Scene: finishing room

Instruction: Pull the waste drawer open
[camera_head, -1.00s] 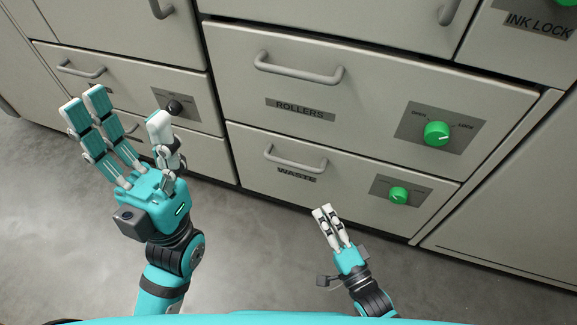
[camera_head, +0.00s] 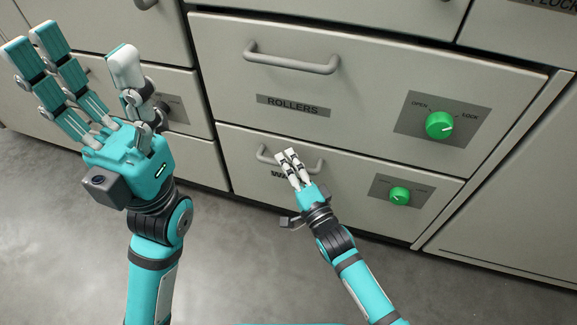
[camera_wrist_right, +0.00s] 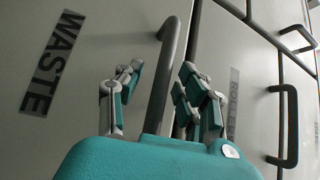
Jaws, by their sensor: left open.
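The waste drawer (camera_head: 345,195) is the low drawer below the rollers drawer, and its front sits flush with the cabinet. Its bar handle (camera_head: 263,157) is partly hidden by my right gripper (camera_head: 288,154), as is most of its label. In the right wrist view the handle (camera_wrist_right: 158,95) runs between the parted fingers of my right gripper (camera_wrist_right: 162,72). The fingers are open on either side of it; I cannot tell whether they touch it. My left gripper (camera_head: 78,48) is open and empty, in front of the left-hand drawers.
The rollers drawer (camera_head: 365,90) above is shut, with its own handle (camera_head: 290,65). Green knobs sit right of both drawers: the upper knob (camera_head: 439,125) and the lower knob (camera_head: 400,195). The grey floor (camera_head: 240,260) in front is clear.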

